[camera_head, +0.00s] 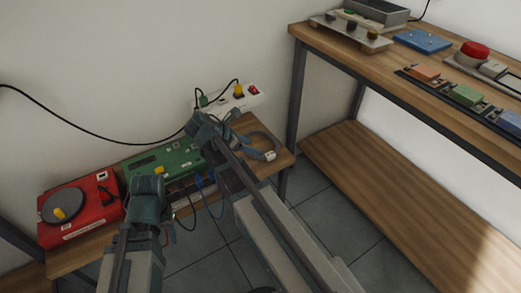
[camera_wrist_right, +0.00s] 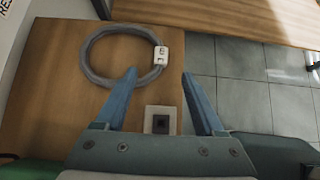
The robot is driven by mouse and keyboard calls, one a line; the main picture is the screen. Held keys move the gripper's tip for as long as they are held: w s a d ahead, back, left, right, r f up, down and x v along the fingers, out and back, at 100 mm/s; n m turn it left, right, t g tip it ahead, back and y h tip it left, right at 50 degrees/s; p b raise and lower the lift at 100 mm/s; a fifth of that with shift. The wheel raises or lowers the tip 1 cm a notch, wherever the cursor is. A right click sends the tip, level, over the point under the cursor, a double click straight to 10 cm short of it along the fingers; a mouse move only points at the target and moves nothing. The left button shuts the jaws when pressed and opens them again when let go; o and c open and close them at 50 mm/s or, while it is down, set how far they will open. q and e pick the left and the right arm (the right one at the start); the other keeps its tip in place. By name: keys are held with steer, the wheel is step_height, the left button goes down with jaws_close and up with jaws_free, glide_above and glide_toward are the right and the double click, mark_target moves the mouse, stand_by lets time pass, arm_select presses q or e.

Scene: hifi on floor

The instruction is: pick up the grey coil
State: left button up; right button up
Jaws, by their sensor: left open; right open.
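The grey coil (camera_head: 270,137) is a ring with a white tag, lying flat at the right end of the low wooden bench. In the right wrist view the coil (camera_wrist_right: 86,54) lies ahead and left of centre, its tag at its right side. My right gripper (camera_head: 257,154) is open above the bench next to the coil. In the wrist view its fingers (camera_wrist_right: 160,82) are apart with nothing held; the left fingertip overlaps the coil's near edge in the picture. My left gripper (camera_head: 199,184) is open, low by the bench front, partly hidden by its arm.
A small white block (camera_wrist_right: 150,128) with a dark centre sits between my right fingers. A taller workbench (camera_head: 400,75) stands at right.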

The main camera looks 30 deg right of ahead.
mark_target(269, 154)
steer(key=b+x, duration=0.2)
steer(key=x, duration=0.2)
steer(key=shift+d+f, duration=0.1)
steer(key=shift+f, duration=0.25)
arm_select(q)
step_height(269, 154, down, 4)
steer(key=shift+d+r+b, duration=0.1)
steer(key=shift+b, duration=0.2)
arm_select(e)
steer(key=shift+d+f, duration=0.1)
steer(key=shift+d, duration=0.2)
steer(key=b+x, duration=0.2)
steer(key=x, duration=0.1)
steer(key=b+x, duration=0.1)
steer(key=b, duration=0.1)
steer(key=shift+f, duration=0.5)
steer(key=shift+d+f, duration=0.1)
steer(key=shift+d, duration=0.15)
arm_select(q)
step_height(269, 154, down, 4)
steer(key=shift+r, duration=0.1)
arm_select(e)
jaws_close()
